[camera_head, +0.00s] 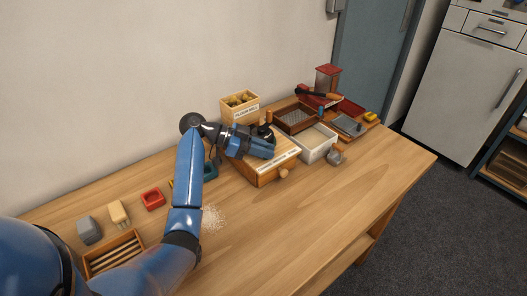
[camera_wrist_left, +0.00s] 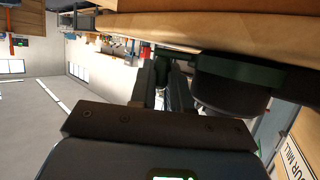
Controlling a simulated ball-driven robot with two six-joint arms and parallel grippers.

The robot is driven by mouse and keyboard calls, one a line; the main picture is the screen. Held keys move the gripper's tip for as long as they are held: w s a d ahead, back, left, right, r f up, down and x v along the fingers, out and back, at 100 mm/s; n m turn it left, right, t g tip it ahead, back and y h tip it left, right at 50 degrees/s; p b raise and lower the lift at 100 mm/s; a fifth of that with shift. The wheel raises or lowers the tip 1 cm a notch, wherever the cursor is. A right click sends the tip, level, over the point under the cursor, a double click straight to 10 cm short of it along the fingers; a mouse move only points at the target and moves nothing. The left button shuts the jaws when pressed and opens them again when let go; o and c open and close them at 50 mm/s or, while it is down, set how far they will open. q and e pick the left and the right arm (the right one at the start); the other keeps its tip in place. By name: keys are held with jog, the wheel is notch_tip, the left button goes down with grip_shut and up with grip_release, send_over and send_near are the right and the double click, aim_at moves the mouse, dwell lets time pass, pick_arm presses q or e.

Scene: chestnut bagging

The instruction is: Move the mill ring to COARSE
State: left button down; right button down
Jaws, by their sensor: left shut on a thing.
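The mill is a wooden box (camera_head: 262,176) with a white label on its front edge, standing mid-table; part of the label (camera_wrist_left: 293,158) shows in the wrist view. A dark round part (camera_head: 264,131) sits on top of the mill, partly behind my gripper. In the wrist view the mill ring (camera_wrist_left: 238,70) is a dark green band with an arm reaching toward my fingers, around a black cylinder (camera_wrist_left: 232,94). My left gripper (camera_head: 272,150) lies over the mill top, shut on the ring's arm; the grip itself is mostly hidden. The COARSE mark is not readable. My right gripper is out of view.
A crate of chestnuts (camera_head: 240,105) stands behind the mill. A white tray (camera_head: 318,144) and a brown tray (camera_head: 296,119) stand to its right. A small grey object (camera_head: 335,157) lies close by. The front right tabletop (camera_head: 310,215) is clear.

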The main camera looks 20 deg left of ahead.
pick_arm(q)
jog(key=shift+f, duration=0.15)
jog(key=c, duration=1.4)
grip_release()
jog(key=shift+d, duration=0.2)
jog(key=p+v, duration=0.2)
jog(key=v, duration=0.8)
jog(key=shift+s+a+r, duration=0.1)
jog(key=shift+a+r, duration=0.1)
jog(key=shift+a, duration=0.15)
